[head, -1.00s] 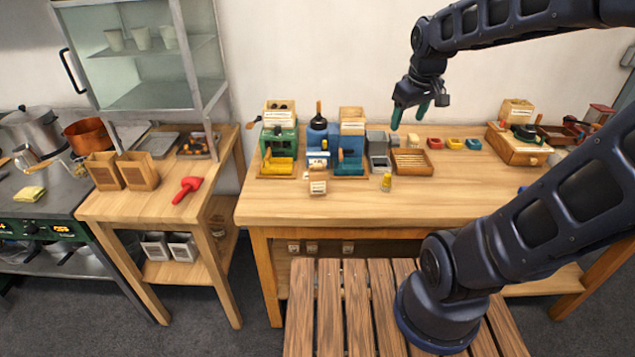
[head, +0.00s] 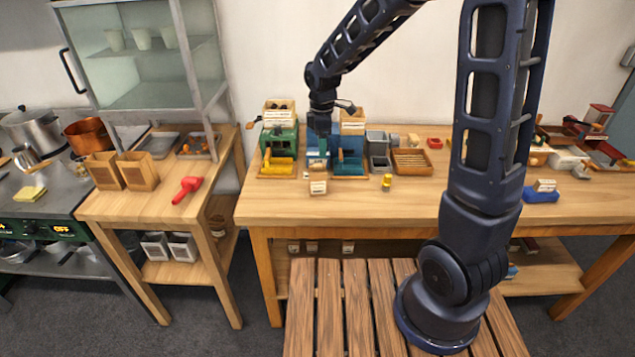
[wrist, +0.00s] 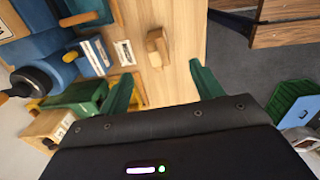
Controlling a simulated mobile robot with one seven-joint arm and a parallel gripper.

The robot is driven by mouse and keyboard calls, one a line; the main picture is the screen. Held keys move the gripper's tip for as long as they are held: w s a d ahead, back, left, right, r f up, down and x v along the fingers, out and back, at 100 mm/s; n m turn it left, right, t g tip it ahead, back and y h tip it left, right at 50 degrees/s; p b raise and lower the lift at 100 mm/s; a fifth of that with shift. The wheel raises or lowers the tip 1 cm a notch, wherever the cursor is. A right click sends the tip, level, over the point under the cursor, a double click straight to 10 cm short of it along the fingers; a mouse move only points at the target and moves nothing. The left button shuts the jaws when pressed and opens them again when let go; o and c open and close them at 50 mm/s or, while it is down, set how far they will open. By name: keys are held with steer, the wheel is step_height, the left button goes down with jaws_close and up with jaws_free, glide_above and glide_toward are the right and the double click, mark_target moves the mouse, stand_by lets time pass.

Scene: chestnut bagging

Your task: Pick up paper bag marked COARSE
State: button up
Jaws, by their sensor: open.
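A small tan paper bag (head: 318,186) with a pale label stands near the front of the wooden table, in front of the blue grinder. The label is too small to read, so I cannot tell whether it says COARSE. In the wrist view, a small tan block-like thing (wrist: 157,50), probably this bag, sits ahead of the space between my fingers. My gripper (head: 321,145) hangs over the blue grinder, pointing down, and hides much of it. In the wrist view my gripper (wrist: 165,85) has its green fingers wide apart, with nothing between them.
A green grinder (head: 279,138) with a yellow tray stands left of the bag. A teal tray (head: 350,166), a compartment tray (head: 412,161) and a small yellow-topped item (head: 387,182) are to its right. The front strip of table is clear. A slatted wooden surface (head: 330,300) lies below.

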mark_target(318, 166)
steer(key=shift+n, duration=0.4)
steer(key=f, duration=0.2)
steer(key=a+f, duration=0.1)
steer(key=f, duration=0.3)
steer(key=shift+a+f, duration=0.2)
steer(key=shift+a, duration=0.05)
steer(key=shift+w+d+f, duration=0.1)
steer(key=shift+w+f, duration=0.1)
steer(key=shift+f, duration=1.25)
steer(key=shift+w+f, duration=0.2)
steer(key=shift+f, duration=1.2)
steer(key=shift+c, duration=0.4)
steer(key=c, duration=1.1)
